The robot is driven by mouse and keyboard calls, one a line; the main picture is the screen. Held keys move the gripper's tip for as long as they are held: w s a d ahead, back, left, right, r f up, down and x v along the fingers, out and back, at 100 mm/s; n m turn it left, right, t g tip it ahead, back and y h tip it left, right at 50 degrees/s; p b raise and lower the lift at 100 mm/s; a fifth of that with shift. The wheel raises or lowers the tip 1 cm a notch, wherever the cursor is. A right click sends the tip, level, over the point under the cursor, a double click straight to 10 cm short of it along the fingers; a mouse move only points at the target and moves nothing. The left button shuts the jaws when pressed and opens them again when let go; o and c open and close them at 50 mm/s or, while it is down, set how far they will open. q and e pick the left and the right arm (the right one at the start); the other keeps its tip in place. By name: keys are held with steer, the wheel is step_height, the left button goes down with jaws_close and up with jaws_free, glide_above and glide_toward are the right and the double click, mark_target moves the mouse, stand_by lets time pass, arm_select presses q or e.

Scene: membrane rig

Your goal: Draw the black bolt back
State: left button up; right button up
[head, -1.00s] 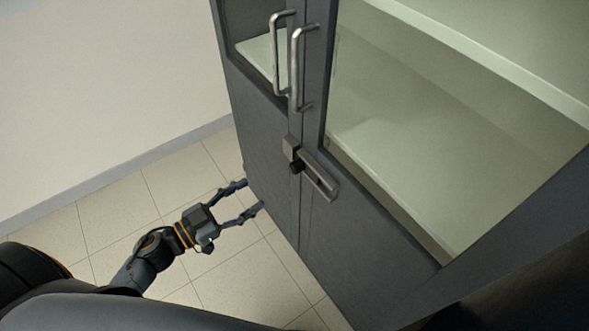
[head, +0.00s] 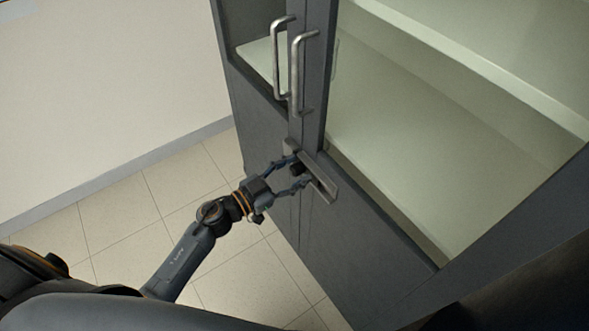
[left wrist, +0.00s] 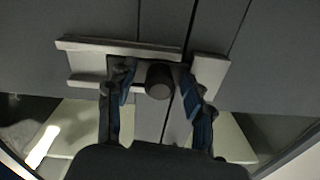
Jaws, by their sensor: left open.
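The black bolt's round knob (head: 297,169) shows on the front of the dark grey cabinet, where the two doors meet. Its grey metal housing (head: 323,180) runs along the right door. In the left wrist view the knob (left wrist: 159,80) sits between the fingers, with the long housing (left wrist: 90,60) on the left and a shorter grey plate (left wrist: 210,75) on the right. My left gripper (head: 301,170) is open, one finger on each side of the knob. I see small gaps between knob and fingers in the wrist view. My right gripper is not in view.
Two upright metal handles (head: 299,75) stand out from the doors above the bolt. The doors have glass panes with pale shelves (head: 430,150) behind them. Tiled floor (head: 130,210) lies clear to the left, up to a plain wall (head: 100,90).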

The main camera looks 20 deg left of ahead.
mark_target(319, 178)
arm_select(q)
steer(key=shift+c, duration=0.8)
jaws_close()
steer(key=s+d+p, duration=0.2)
steer(key=s+d, duration=0.1)
steer(key=shift+s+d, duration=0.1)
steer(key=shift+d, duration=0.3)
steer(key=shift+o, duration=0.8)
jaws_free()
steer(key=shift+d, duration=0.1)
